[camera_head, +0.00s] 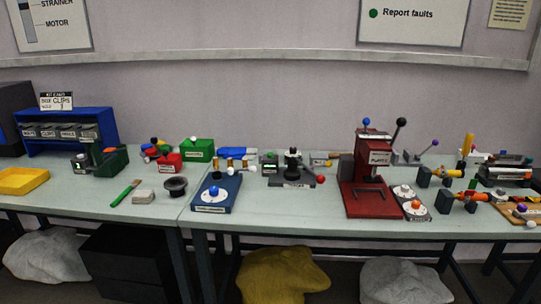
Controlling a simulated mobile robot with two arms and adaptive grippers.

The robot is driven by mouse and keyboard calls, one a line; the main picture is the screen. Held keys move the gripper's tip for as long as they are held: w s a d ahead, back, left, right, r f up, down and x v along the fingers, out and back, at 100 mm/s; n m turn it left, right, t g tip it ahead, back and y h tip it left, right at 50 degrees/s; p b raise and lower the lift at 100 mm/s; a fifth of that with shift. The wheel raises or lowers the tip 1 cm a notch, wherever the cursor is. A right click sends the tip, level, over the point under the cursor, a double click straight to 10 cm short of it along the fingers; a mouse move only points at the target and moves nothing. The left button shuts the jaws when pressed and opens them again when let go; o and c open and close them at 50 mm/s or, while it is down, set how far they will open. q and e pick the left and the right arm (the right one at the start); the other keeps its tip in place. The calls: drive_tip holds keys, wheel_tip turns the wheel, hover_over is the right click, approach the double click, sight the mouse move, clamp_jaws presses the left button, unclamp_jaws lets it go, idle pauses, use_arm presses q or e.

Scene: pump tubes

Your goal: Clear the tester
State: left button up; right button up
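I cannot tell for certain which device is the tester, as the labels are too small to read. A dark device (292,177) with a black upright part and a red-knobbed lever stands at the middle of the bench. A small grey box (269,165) with a green display stands just left of it. A red press (367,182) with a black-knobbed lever stands to the right. Neither gripper is in view.
Red (168,165) and green (199,151) bins, a blue rack (66,130) and a yellow tray (22,181) are on the left. Orange cylinders sit on dark stands (443,201) at right. A black funnel-like part (175,187) and green-handled brush (125,193) lie near the front edge.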

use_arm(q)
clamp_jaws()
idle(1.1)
